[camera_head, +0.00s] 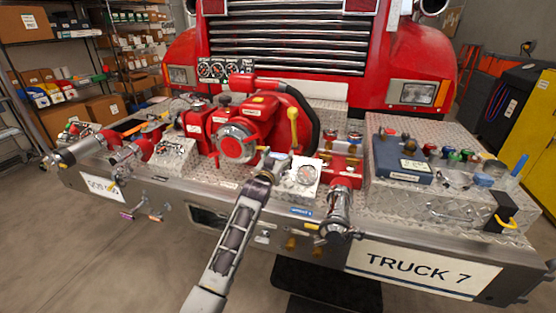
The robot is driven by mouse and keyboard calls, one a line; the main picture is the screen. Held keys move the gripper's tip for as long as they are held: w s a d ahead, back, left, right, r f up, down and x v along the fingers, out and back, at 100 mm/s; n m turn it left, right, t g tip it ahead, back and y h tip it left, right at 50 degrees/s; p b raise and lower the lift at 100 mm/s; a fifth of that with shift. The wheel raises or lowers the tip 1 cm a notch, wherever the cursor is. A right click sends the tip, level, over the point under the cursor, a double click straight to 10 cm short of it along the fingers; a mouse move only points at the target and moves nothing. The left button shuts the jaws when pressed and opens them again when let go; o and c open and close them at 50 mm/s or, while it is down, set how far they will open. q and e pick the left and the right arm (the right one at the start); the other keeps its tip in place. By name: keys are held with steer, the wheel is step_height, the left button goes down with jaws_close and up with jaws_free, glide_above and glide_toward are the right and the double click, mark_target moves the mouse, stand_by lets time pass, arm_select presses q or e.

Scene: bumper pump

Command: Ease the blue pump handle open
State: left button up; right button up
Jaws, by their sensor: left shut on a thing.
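My left gripper (269,168) reaches in from the bottom of the head view to the front of the red pump (236,141). A yellow-tipped lever (292,116) stands upright behind the gripper. My right gripper is not in view.
The pump sits on the truck's diamond-plate bumper (440,205). Right of the gauge are a metal outlet (338,215) and a blue box (402,159). Several coloured caps and a blue upright handle (519,165) are farther right. Open floor lies in front.

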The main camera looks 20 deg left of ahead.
arm_select(q)
steer(key=shift+r, duration=0.25)
steer(key=o, duration=1.4)
steer(key=shift+s, duration=0.15)
steer(key=shift+o, duration=0.3)
steer(key=shift+f, duration=0.1)
steer(key=s, duration=1.2)
steer(key=shift+a, duration=0.2)
steer(key=shift+f, duration=0.1)
